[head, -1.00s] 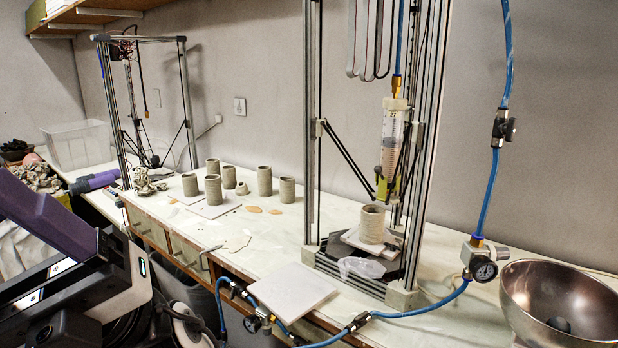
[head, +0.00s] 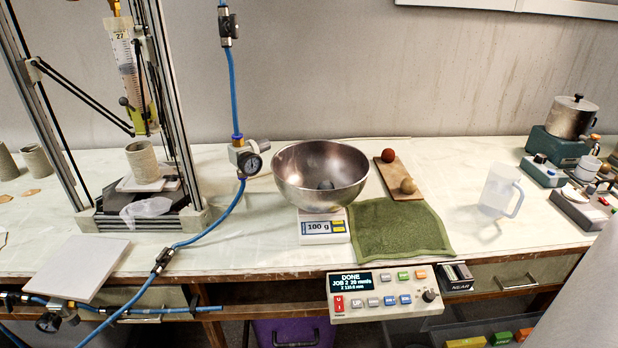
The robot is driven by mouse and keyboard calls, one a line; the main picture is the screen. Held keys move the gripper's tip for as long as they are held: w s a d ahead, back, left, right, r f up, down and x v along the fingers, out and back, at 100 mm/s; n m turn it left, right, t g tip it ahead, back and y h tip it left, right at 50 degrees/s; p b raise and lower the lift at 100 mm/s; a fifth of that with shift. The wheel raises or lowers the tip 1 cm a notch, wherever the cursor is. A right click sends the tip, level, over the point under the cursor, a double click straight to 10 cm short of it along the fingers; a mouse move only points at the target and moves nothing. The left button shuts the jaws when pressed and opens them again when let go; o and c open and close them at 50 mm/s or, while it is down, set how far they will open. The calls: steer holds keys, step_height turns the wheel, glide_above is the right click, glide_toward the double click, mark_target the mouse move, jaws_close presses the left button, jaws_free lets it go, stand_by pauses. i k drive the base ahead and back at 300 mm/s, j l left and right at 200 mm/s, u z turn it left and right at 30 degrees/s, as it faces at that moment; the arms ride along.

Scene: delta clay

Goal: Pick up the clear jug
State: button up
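The clear jug (head: 497,190) stands upright on the cloth-covered bench, right of the green towel. It is translucent, and its handle points to the right. Nothing touches it. My gripper is not in view in the current head view, so whether it is open or shut does not show.
A steel bowl (head: 321,171) sits on a scale (head: 323,227) left of the green towel (head: 400,228). Behind the towel is a board (head: 399,180) with two balls. A steel pot (head: 571,117) and small devices stand at right. A control box (head: 385,293) hangs at the bench's front edge.

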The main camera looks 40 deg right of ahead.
mark_target(503, 180)
steer(key=z, duration=2)
steer(key=i+l+u, duration=0.2)
steer(key=l, duration=0.25)
steer(key=i+l+u, duration=0.1)
steer(key=l+u, duration=0.15)
steer(key=l, duration=0.2)
steer(key=i+l+u, duration=0.2)
steer(key=l, duration=0.3)
steer(key=k, duration=0.1)
